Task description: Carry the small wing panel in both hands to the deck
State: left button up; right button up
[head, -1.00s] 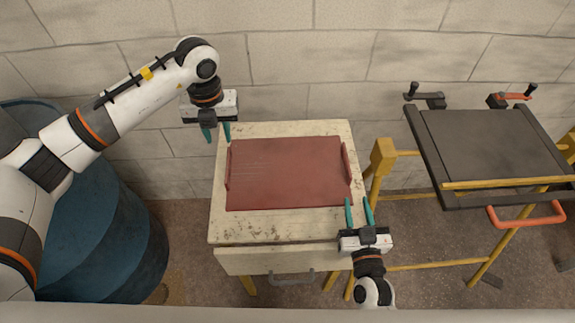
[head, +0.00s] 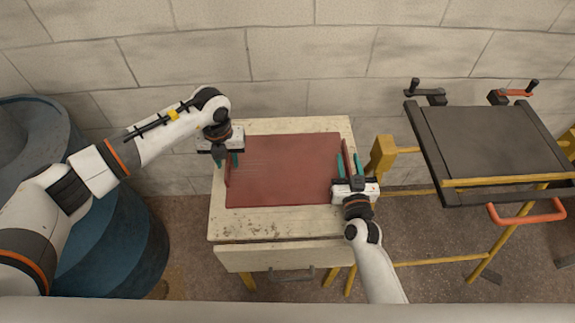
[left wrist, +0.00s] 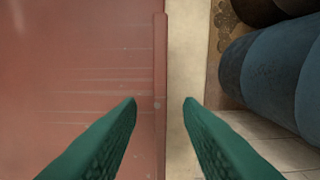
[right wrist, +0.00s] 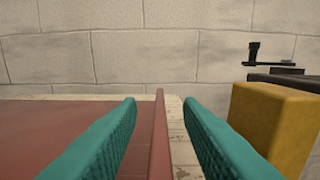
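The small wing panel (head: 285,170) is a flat dark red sheet with a raised rail along its left and right edges. It lies on a worn cream table (head: 225,226). My left gripper (head: 227,161) is open over the panel's left rail; in the left wrist view the rail (left wrist: 160,90) lies between the spread fingers. My right gripper (head: 349,165) is open at the right rail; in the right wrist view that rail (right wrist: 160,135) stands between the fingers, touching neither. The deck (head: 495,145) is a dark grey framed plate at the right.
The deck's yellow stand has a yellow post (head: 383,156) close to my right gripper. Dark and orange clamps (head: 515,94) sit at its back edge, and an orange handle (head: 527,213) at its front. A blue barrel (head: 105,235) stands left of the table. A block wall is behind.

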pick_arm(q)
jog(key=shift+f, duration=0.1)
jog(key=shift+c, duration=0.5)
pick_arm(e)
jog(key=shift+w, duration=0.1)
jog(key=shift+c, duration=0.5)
pick_arm(q)
grip_shut()
pick_arm(e)
grip_shut()
pick_arm(q)
jog(key=shift+w+r, duration=0.15)
jog(key=shift+r, duration=0.1)
pick_arm(e)
jog(key=shift+w+r, duration=0.1)
jog(key=shift+r, duration=0.15)
